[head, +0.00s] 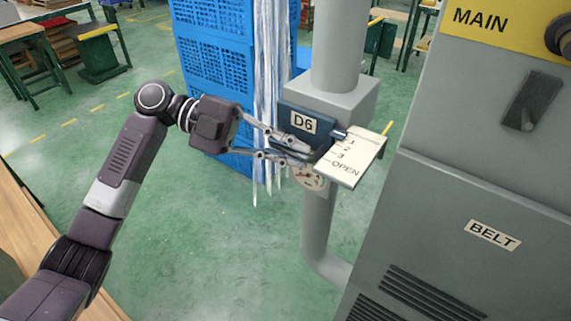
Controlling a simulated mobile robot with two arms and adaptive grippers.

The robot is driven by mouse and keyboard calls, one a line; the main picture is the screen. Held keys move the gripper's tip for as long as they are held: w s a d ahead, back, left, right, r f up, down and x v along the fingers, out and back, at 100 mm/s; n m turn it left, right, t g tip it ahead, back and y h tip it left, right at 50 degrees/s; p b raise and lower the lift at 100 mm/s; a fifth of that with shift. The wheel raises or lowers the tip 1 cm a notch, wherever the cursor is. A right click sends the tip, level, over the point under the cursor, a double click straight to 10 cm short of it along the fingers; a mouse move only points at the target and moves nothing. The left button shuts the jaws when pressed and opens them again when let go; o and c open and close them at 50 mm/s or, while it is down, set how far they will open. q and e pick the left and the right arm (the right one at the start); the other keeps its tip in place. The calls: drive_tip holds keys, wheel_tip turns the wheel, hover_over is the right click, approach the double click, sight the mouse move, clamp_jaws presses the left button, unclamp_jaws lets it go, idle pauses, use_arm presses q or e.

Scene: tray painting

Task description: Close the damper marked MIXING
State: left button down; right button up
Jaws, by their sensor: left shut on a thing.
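A blue damper plate (318,118) labelled D6 sits on the grey duct box (350,95) right of centre. A metal rod joins it to a pale scale plate (351,157) on its right, marked 1, 2, 3 and OPEN. My left gripper (292,146) reaches in from the left and is shut on the lower left part of the blue D6 plate. The fingers hide part of that edge. No label reading MIXING shows in this view. My right gripper is not in view.
A grey cabinet (470,190) marked MAIN and BELT fills the right side. Blue crates (213,65) and hanging clear strips (268,60) stand behind my gripper.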

use_arm(q)
drive_tip(key=shift+w+d+r+b, duration=0.1)
drive_tip(key=shift+w+d+b, duration=0.4)
drive_tip(key=shift+w, duration=0.4)
drive_tip(key=c, duration=2)
unclamp_jaws()
drive_tip(key=shift+w+d, duration=0.1)
drive_tip(key=shift+d, duration=0.1)
drive_tip(key=shift+a, duration=0.1)
drive_tip(key=v, duration=1.2)
